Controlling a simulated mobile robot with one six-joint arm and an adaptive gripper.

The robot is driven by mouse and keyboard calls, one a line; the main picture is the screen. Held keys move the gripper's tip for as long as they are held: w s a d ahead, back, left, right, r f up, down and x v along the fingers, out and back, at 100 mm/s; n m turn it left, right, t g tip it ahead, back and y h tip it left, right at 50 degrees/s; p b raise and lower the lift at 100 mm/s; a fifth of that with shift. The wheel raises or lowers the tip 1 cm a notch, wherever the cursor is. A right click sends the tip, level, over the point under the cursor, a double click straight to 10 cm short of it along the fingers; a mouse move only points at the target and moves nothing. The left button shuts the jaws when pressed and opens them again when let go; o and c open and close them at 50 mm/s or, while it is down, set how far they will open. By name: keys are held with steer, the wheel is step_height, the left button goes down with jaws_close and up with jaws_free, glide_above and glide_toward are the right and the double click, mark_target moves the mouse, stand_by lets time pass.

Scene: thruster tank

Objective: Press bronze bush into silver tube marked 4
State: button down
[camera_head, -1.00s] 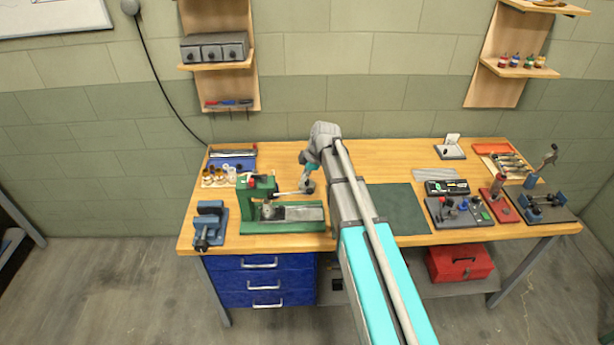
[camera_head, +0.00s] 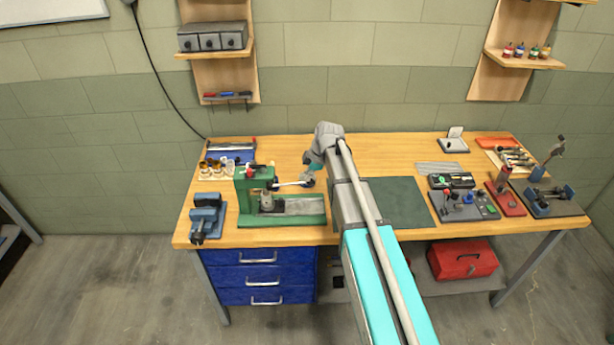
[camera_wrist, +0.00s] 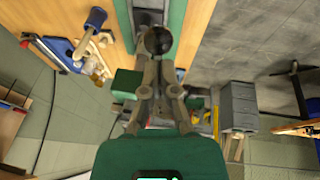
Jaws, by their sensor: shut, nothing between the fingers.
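The green press (camera_head: 243,198) stands on the bench's left half. A grey cylindrical part (camera_head: 266,203) sits at its ram; I cannot tell if it is a tube. The press lever (camera_head: 290,184) points right. My gripper (camera_wrist: 158,62) is shut and empty, with its fingertips close to the lever's dark ball knob (camera_wrist: 159,40); contact is unclear. In the head view my gripper (camera_head: 310,177) is small and partly hidden. Small bronze bushes (camera_head: 205,168) and pale silver tubes (camera_head: 228,167) stand at the back left. The number 4 cannot be read.
A blue vise (camera_head: 206,217) stands left of the press. A dark green mat (camera_head: 400,204) lies right of my arm. Fixtures (camera_head: 464,207) and a red stand (camera_head: 503,190) fill the bench's right end. Bare wood lies behind the mat.

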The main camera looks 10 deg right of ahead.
stand_by(0.3)
steer(key=shift+d+f+b, duration=0.25)
steer(key=shift+f+b, duration=0.45)
steer(key=shift+s+r, duration=0.1)
steer(key=shift+d, duration=0.1)
steer(key=shift+a+r+p, duration=0.25)
steer(key=shift+r+p, duration=0.45)
steer(key=shift+p, duration=0.1)
steer(key=a+p+v, duration=0.1)
steer(key=p+v, duration=1)
steer(key=shift+s+a+r, duration=0.2)
steer(key=shift+s+r, duration=0.05)
steer(key=shift+r, duration=0.35)
